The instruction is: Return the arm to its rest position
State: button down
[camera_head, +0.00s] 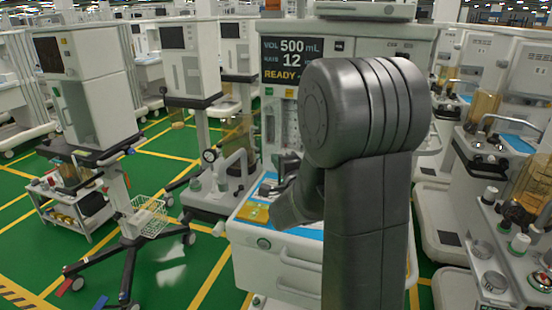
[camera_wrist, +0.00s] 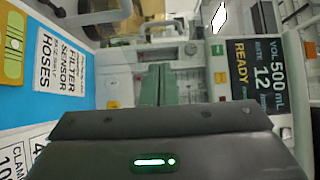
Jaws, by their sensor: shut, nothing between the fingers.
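My gripper (camera_wrist: 158,70) shows in the wrist view with its two fingers close together and nothing between them. It points toward the front of an anaesthesia cart (camera_wrist: 200,65), whose distance from the fingertips I cannot judge. In the head view my thick grey arm (camera_head: 365,200) rises in front of the same cart (camera_head: 340,28) and hides much of it. My gripper is mostly hidden there behind the arm's links, above the cart's work surface.
The cart's screen (camera_head: 290,60) reads 500 mL, 12 and READY. A yellow piece (camera_head: 254,212) lies on its blue-lined top; labels like "HOSES" (camera_wrist: 53,75) show in the wrist view. Other carts stand close on the right; a wheeled stand (camera_head: 125,225) is left.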

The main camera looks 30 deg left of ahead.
jog(key=shift+s+d, duration=0.25)
jog(key=shift+s, duration=0.05)
jog(key=shift+w, duration=0.1)
